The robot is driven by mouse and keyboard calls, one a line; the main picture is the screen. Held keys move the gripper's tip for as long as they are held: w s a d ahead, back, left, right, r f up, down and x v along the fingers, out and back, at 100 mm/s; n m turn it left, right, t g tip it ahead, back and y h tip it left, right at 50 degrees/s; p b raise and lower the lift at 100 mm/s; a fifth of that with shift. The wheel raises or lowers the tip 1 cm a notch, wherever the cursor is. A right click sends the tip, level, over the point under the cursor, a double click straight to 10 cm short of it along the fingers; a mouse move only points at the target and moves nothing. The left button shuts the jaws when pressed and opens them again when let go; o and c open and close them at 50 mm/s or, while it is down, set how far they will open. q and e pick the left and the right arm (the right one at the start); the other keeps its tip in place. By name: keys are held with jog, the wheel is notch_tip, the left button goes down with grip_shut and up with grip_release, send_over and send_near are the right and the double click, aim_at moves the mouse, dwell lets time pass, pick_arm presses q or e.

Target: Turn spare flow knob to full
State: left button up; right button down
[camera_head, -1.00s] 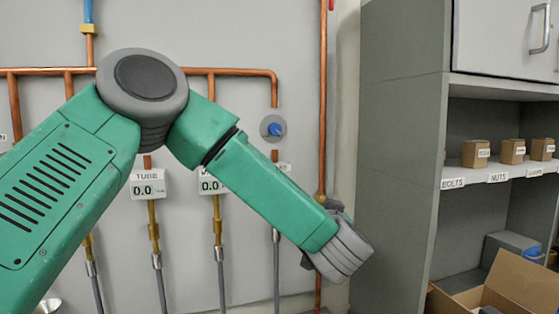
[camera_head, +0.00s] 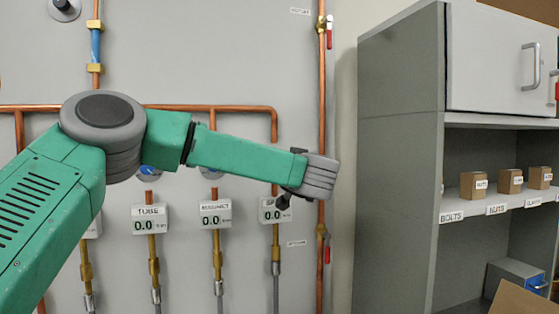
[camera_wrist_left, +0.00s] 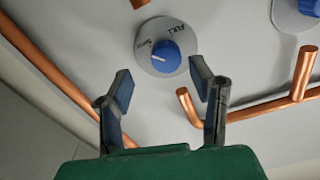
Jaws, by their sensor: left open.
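A blue flow knob (camera_wrist_left: 166,55) on a round grey dial plate (camera_wrist_left: 150,38) shows in the left wrist view, with a white pointer line and lettering that seems to read FULL. My left gripper (camera_wrist_left: 162,83) is open and empty. Its two fingers are apart, just below the knob in that view, and not touching it. In the head view my left gripper (camera_head: 284,203) is at the right end of my arm, by the rightmost display (camera_head: 272,210). My arm hides the rightmost knob there. My right gripper is not in view.
Copper pipes (camera_head: 230,108) run along the wall, with a tall vertical pipe (camera_head: 322,120) beside my wrist. A second blue knob (camera_wrist_left: 308,8) is at the wrist view's upper right. A grey cabinet (camera_head: 400,150) with shelved boxes stands at right.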

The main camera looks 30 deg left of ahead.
pick_arm(q)
jog(key=shift+x, duration=1.05)
jog(key=shift+w+a+f, duration=0.1)
jog(key=shift+a+f, duration=0.1)
jog(key=shift+a, duration=0.85)
jog(key=shift+d, duration=0.3)
jog(key=c, duration=1.1)
jog(key=shift+d, duration=0.15)
grip_shut()
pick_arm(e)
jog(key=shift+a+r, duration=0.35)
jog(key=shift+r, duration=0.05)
pick_arm(q)
grip_release()
jog(key=shift+n, duration=0.3)
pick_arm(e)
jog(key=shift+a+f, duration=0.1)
